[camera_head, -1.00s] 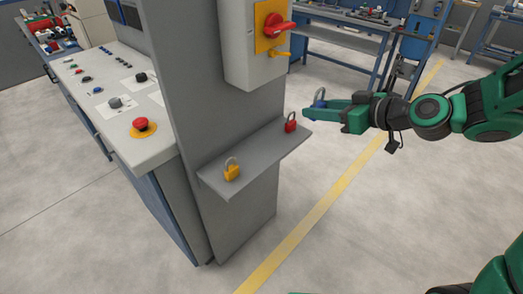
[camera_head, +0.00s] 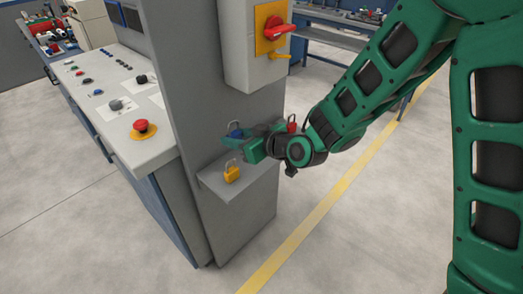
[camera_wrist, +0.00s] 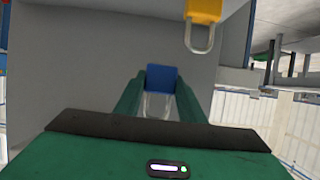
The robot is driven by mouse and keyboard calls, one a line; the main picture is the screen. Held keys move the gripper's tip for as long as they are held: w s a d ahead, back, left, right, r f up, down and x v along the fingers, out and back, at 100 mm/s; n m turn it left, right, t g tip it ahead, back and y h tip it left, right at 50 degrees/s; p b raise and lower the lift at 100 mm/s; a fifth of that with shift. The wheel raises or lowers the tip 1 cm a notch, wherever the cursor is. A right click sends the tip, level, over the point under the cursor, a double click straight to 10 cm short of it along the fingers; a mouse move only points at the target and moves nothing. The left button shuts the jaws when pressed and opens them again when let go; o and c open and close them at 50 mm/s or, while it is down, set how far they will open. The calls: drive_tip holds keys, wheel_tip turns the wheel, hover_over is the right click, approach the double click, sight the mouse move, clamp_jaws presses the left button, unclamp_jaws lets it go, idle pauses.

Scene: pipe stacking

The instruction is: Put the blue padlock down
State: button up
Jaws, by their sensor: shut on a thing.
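The blue padlock (camera_head: 236,134) is between the fingers of my gripper (camera_head: 232,142), over the grey shelf (camera_head: 222,190) on the panel's side. In the wrist view the blue padlock body (camera_wrist: 162,78) shows between the two green fingers (camera_wrist: 160,88), with its shackle towards the gripper's palm. The yellow padlock (camera_head: 232,174) stands on the shelf, just below and in front of my gripper; it also shows at the top of the wrist view (camera_wrist: 204,12). The red padlock (camera_head: 292,127) is at the shelf's far end, partly hidden by my arm. Whether the blue padlock touches the shelf cannot be told.
A grey switch box with a red rotary switch (camera_head: 276,28) hangs on the panel above the shelf. A control desk (camera_head: 115,115) with buttons stands to the left. The shelf's middle and far part are mostly hidden by my gripper and arm.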

drive_tip(key=w+d+f, duration=0.4)
drive_tip(key=w, duration=0.1)
drive_tip(key=w+d+f, duration=0.2)
drive_tip(key=w, duration=0.1)
drive_tip(key=shift+w+d+f, duration=0.15)
drive_tip(key=shift+d+f, duration=0.05)
drive_tip(key=shift+d, duration=0.2)
drive_tip(key=shift+f, duration=2)
drive_tip(key=o, duration=1.1)
drive_tip(key=shift+f, duration=0.1)
drive_tip(key=v, duration=1.2)
drive_tip(key=shift+r, duration=0.25)
